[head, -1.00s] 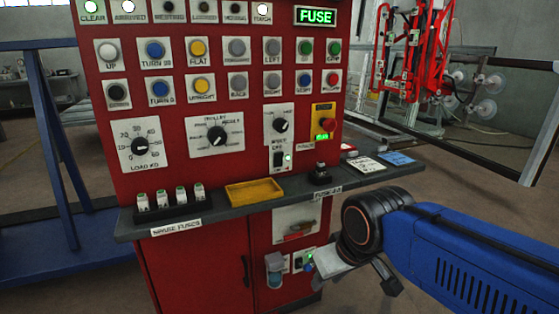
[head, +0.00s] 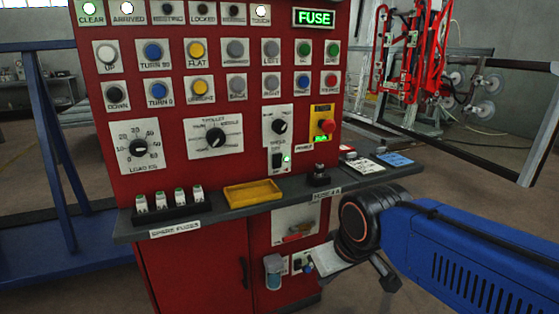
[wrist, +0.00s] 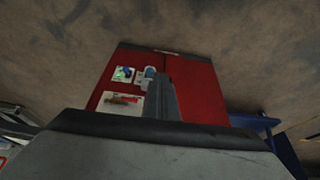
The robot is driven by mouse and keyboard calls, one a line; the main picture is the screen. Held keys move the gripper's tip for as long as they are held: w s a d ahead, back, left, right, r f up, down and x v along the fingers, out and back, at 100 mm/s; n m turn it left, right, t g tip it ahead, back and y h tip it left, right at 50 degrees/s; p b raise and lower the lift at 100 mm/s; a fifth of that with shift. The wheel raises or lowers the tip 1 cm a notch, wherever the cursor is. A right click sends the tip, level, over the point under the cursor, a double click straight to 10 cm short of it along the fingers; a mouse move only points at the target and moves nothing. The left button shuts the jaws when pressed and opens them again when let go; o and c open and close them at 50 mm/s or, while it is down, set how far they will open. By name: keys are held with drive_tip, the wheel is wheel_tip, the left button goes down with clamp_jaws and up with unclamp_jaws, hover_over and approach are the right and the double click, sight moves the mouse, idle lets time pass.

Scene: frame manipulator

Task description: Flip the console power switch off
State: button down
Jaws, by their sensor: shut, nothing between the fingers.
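The red console (head: 200,240) stands in front of me. In the wrist view my gripper (wrist: 160,78) is shut and empty, in front of the lower cabinet face.
The grey shelf (head: 225,213) juts out above the cabinet and carries a yellow tray (head: 253,193) and several fuses (head: 168,198). A red emergency button (head: 326,126) is right of the switch. A blue frame (head: 50,160) stands at left. Open floor lies at right.

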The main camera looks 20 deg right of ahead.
sight(278, 162)
drive_tip(key=w+d+r+n, duration=0.2)
drive_tip(key=w+r+n, duration=0.6)
drive_tip(key=w+r, duration=0.3)
drive_tip(key=w+d+r+n, duration=0.3)
drive_tip(key=w+r+n, duration=0.6)
drive_tip(key=w, duration=0.8)
wheel_tip(278, 162, up, 3)
drive_tip(key=shift+r+n, duration=0.1)
drive_tip(key=shift+n, duration=0.2)
drive_tip(key=shift+w, duration=0.1)
drive_tip(key=w+f, duration=0.8)
drive_tip(key=shift+f, duration=0.25)
drive_tip(key=shift+w, duration=0.1)
